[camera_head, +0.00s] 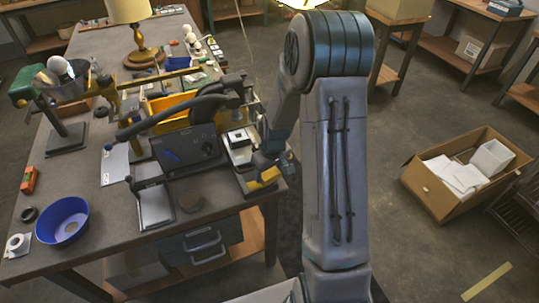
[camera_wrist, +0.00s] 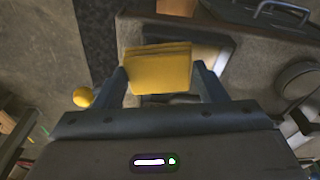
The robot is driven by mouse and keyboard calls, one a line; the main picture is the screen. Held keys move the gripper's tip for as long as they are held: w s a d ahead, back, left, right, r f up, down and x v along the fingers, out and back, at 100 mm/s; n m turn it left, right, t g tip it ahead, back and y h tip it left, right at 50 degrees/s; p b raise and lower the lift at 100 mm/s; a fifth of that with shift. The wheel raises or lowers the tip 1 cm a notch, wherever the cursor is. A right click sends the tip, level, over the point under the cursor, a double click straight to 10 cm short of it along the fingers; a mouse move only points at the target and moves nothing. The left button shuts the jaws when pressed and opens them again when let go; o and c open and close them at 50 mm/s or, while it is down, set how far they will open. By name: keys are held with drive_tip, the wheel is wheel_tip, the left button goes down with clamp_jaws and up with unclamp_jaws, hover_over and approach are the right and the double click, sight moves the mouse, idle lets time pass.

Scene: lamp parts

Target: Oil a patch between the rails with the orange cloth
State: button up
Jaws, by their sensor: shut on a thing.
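My gripper (camera_head: 268,172) is low over the right edge of the workbench, at the end of my bent arm. In the wrist view my gripper (camera_wrist: 160,82) is shut on a folded orange-yellow cloth (camera_wrist: 158,68), held across between the two fingers. The cloth is partly seen in the head view as a small yellow patch (camera_head: 269,175). Beyond it in the wrist view lies a pale rectangular plate (camera_wrist: 215,47) in a brown-grey surface. I cannot tell whether the cloth touches it. I cannot make out the rails or an oiled patch clearly; my gripper and the cloth cover part of that area.
A white block with a dark top (camera_head: 239,146) stands just left of my gripper. A dark box (camera_head: 187,148) and yellow bin (camera_head: 172,108) crowd the bench further left. A blue bowl (camera_head: 62,220) sits at the front left. A cardboard box (camera_head: 464,173) is on the floor at right.

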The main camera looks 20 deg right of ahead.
drive_tip(key=shift+d+r, duration=0.35)
drive_tip(key=shift+r, duration=0.45)
drive_tip(key=shift+r+p, duration=0.35)
drive_tip(key=shift+p, duration=0.1)
drive_tip(key=shift+a+r+p, duration=0.25)
drive_tip(key=shift+r+p, duration=0.2)
drive_tip(key=shift+r, duration=0.3)
drive_tip(key=shift+r+p, duration=0.75)
drive_tip(key=shift+r, duration=0.65)
